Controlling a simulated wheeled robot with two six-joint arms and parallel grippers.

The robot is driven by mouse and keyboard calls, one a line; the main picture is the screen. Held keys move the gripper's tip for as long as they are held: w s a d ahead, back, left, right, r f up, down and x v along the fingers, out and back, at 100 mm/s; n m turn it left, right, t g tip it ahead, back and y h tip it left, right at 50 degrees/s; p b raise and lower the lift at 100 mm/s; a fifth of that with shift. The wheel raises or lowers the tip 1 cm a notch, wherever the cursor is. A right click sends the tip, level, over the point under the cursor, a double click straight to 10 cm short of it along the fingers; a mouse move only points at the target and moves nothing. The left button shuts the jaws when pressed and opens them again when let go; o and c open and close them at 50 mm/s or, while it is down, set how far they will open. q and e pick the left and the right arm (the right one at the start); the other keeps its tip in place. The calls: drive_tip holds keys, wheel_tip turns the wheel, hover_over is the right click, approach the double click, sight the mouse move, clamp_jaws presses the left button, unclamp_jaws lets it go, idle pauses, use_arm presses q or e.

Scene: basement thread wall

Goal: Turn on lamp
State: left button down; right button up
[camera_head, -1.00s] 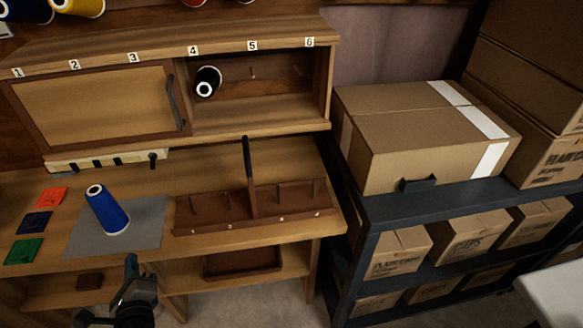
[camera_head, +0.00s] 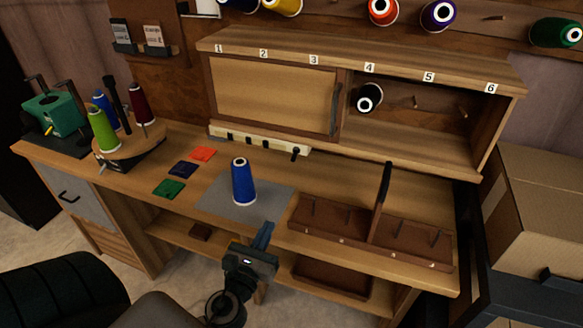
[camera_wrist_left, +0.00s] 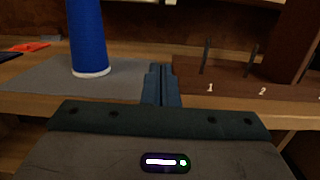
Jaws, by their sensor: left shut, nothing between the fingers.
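No thing that I can surely call a lamp shows. A pale strip (camera_head: 258,140) with several dark parts and a black knob (camera_head: 295,153) at its right end runs below the numbered cabinet (camera_head: 272,92), at the back of the workbench. My left gripper (camera_head: 262,236) is shut and empty, near the bench's front edge, in front of the grey mat (camera_head: 222,203). In the left wrist view its closed fingers (camera_wrist_left: 161,86) point at the bench, between the blue thread cone (camera_wrist_left: 88,38) and the brown divided tray (camera_wrist_left: 235,85). My right gripper is not in view.
The blue cone (camera_head: 243,182) stands upright on the mat, in front of the strip. The divided tray (camera_head: 335,219) with an upright black handle (camera_head: 382,185) lies to the right. A cone stand (camera_head: 130,150) is at left. A black cone (camera_head: 369,97) is in the open cabinet side.

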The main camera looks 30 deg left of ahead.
sight(294, 156)
use_arm(q)
drive_tip(key=p+x, duration=0.2)
drive_tip(key=x, duration=0.5)
drive_tip(key=shift+w+a+r+p, duration=0.1)
drive_tip(key=shift+w+r+p, duration=0.1)
drive_tip(key=shift+w+p, duration=0.2)
drive_tip(key=p+x, duration=0.2)
drive_tip(key=x, duration=0.8)
drive_tip(key=shift+w+a+f, duration=0.1)
drive_tip(key=shift+w+a, duration=0.05)
drive_tip(key=shift+w, duration=0.05)
wheel_tip(294, 156, up, 3)
drive_tip(key=shift+s+f+p, duration=0.15)
drive_tip(key=shift+f+p, duration=0.05)
drive_tip(key=shift+p, duration=1)
drive_tip(key=shift+s+r, duration=0.35)
drive_tip(key=shift+r, duration=0.05)
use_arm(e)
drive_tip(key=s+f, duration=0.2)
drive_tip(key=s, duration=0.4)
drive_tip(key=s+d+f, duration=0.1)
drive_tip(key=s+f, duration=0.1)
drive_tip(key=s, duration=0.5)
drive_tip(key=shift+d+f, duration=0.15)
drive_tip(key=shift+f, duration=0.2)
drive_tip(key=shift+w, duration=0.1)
